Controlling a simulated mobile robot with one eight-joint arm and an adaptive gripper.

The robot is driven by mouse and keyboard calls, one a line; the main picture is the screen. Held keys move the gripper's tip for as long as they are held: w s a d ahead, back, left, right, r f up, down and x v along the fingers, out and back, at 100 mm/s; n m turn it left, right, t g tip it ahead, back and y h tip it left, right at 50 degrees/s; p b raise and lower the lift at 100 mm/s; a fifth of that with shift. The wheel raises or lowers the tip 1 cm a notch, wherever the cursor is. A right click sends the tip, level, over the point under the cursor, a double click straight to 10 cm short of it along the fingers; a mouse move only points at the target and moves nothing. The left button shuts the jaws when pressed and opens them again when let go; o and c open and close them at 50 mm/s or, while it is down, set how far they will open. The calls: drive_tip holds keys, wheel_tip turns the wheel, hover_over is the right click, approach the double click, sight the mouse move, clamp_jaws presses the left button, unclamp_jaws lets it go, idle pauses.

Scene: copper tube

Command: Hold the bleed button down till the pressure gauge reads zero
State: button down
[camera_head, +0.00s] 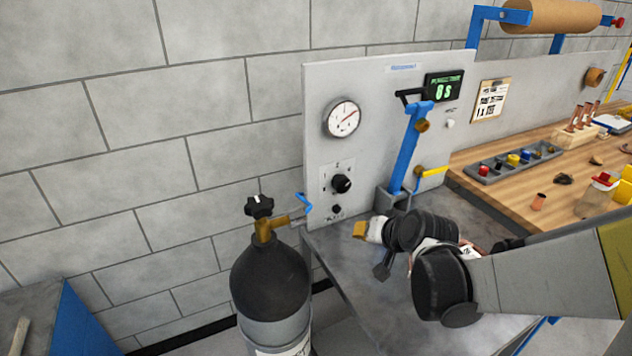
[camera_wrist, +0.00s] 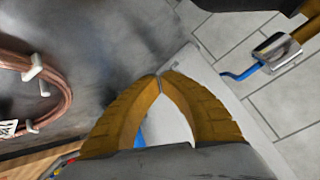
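The round white pressure gauge (camera_head: 342,118) is on the upright grey panel (camera_head: 385,145); its reddish needle slants to the upper right, and its numbers are too small to read. Below it are a black knob (camera_head: 341,184) and a small dark button (camera_head: 336,209), which may be the bleed button; its label is unreadable. My gripper (camera_head: 359,229) is apart from them, low and to the right of the button. In the wrist view, the yellow fingers of my gripper (camera_wrist: 160,77) meet at their tips with nothing between them. The button is not identifiable in the wrist view.
A dark gas cylinder (camera_head: 270,280) stands left of the bench, its blue hook-shaped part (camera_head: 304,204) near the panel edge. A blue lever (camera_head: 408,150) and a green-lit display (camera_head: 444,88) are at right. Coiled copper tube (camera_wrist: 58,85) lies on the grey bench.

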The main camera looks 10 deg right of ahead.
drive_tip(key=shift+m+t, duration=0.5)
drive_tip(key=shift+m, duration=0.1)
drive_tip(key=w+f, duration=0.1)
drive_tip(key=f, duration=0.1)
drive_tip(key=w+d+f+b, duration=0.1)
drive_tip(key=f, duration=0.1)
drive_tip(key=w+f, duration=0.2)
drive_tip(key=shift+d+f, duration=0.2)
drive_tip(key=shift+d, duration=0.05)
drive_tip(key=shift+w, duration=0.15)
approach(337, 215)
drive_tip(key=shift+w+a+f, duration=0.1)
drive_tip(key=shift+w+f, duration=0.7)
drive_tip(key=shift+f, duration=0.2)
drive_tip(key=shift+w+f, duration=0.8)
drive_tip(key=shift+f, duration=0.15)
drive_tip(key=shift+w, duration=0.1)
drive_tip(key=shift+w+a, duration=0.15)
drive_tip(key=shift+w, duration=0.15)
drive_tip(key=shift+w+a, duration=0.15)
drive_tip(key=shift+w, duration=0.35)
drive_tip(key=shift+s, duration=0.1)
idle(2.7)
drive_tip(key=shift+s+d, duration=0.3)
drive_tip(key=shift+s, duration=0.55)
